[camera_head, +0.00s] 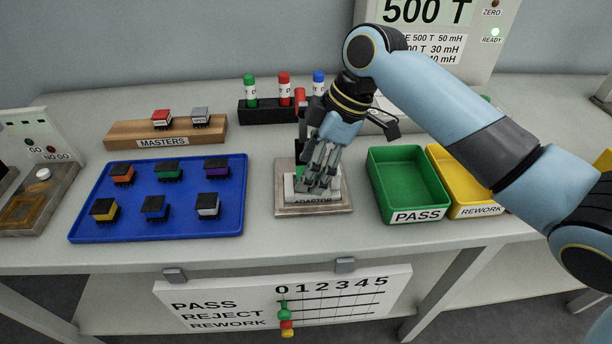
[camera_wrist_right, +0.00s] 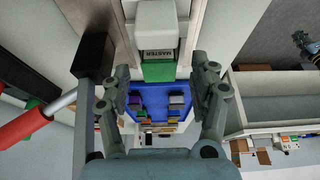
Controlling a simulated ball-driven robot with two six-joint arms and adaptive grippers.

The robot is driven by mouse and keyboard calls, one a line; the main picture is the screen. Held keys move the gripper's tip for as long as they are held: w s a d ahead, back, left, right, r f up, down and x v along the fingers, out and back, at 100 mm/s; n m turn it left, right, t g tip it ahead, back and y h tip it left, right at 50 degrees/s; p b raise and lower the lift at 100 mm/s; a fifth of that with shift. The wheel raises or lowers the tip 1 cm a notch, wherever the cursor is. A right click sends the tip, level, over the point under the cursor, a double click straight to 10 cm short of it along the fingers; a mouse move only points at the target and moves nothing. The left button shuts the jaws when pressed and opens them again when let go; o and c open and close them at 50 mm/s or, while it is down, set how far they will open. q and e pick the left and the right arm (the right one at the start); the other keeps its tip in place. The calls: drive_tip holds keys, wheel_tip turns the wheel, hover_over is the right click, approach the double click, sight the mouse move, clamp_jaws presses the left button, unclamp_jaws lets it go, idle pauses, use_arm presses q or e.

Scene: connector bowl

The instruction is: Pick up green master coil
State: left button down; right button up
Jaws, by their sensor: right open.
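The green master coil shows in the right wrist view as a pale block marked MASTER with a green part (camera_wrist_right: 158,71). It lies between the two fingers, toward their tips. In the head view only a bit of green (camera_head: 300,172) shows behind my right gripper (camera_head: 318,183), at the adaptor (camera_head: 313,210). My right gripper is open and points down over the adaptor, its fingers on either side of the coil. Whether a finger touches the coil, I cannot tell. My left gripper is not in view.
The wooden MASTERS rack (camera_head: 135,138) holds a red and a grey coil. A blue tray (camera_head: 136,207) carries several coils. Green PASS (camera_head: 408,182) and yellow REWORK (camera_head: 472,199) bins stand right of the adaptor. A black marker holder (camera_head: 262,111) stands behind it.

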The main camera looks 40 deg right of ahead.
drive_tip(key=shift+w+a+f, duration=0.15)
drive_tip(key=shift+f, duration=0.4)
drive_tip(key=shift+c, duration=0.2)
drive_tip(key=c, duration=0.4)
clamp_jaws()
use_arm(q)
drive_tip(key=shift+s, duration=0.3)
use_arm(e)
drive_tip(key=shift+r, duration=0.15)
